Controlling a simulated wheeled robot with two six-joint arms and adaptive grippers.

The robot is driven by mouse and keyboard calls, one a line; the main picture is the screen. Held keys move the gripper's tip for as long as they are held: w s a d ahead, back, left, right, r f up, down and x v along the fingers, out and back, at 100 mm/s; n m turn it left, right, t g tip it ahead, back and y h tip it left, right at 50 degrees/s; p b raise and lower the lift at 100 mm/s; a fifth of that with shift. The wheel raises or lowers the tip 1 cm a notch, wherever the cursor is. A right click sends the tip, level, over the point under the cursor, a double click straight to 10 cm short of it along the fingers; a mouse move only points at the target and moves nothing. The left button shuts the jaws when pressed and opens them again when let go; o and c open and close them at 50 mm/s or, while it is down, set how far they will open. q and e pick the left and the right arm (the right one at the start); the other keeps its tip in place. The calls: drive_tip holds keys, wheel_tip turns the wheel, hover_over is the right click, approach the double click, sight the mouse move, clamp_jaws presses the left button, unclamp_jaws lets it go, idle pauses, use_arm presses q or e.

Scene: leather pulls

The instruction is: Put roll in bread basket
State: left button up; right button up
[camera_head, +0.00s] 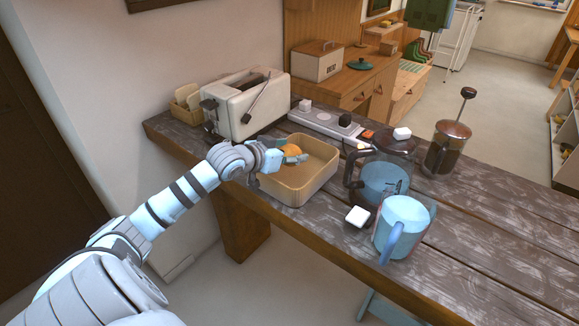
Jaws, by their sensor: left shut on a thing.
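The roll (291,150) is a small orange-brown piece seen at the fingers of my left gripper (287,158). My left gripper is shut on it and holds it over the far left part of the bread basket. The bread basket (307,188) is a tan, open, rectangular box with rounded corners on the table's near edge. Its visible floor is bare. The gripper hides part of the roll and the basket's left side, and I cannot tell whether the roll touches the basket. My right gripper is not in view.
A cream toaster (246,103) stands behind the basket on the wooden table (470,235). A power strip (325,124) with plugs lies behind it. A glass kettle (384,176), a blue pitcher (402,228) and a French press (446,148) stand to the right. The table's right front is clear.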

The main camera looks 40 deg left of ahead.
use_arm(q)
drive_tip(key=f, duration=0.4)
drive_tip(key=shift+w+d+f, duration=0.1)
drive_tip(key=shift+w+f, duration=0.1)
drive_tip(key=shift+f, duration=0.1)
drive_tip(key=shift+r, duration=0.1)
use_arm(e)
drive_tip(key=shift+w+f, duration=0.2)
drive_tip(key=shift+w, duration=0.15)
use_arm(q)
drive_tip(key=shift+s, duration=0.1)
drive_tip(key=shift+f+b, duration=0.35)
drive_tip(key=shift+f, duration=0.25)
drive_tip(key=o, duration=0.9)
drive_tip(key=shift+s, duration=0.1)
drive_tip(key=shift+c, duration=0.2)
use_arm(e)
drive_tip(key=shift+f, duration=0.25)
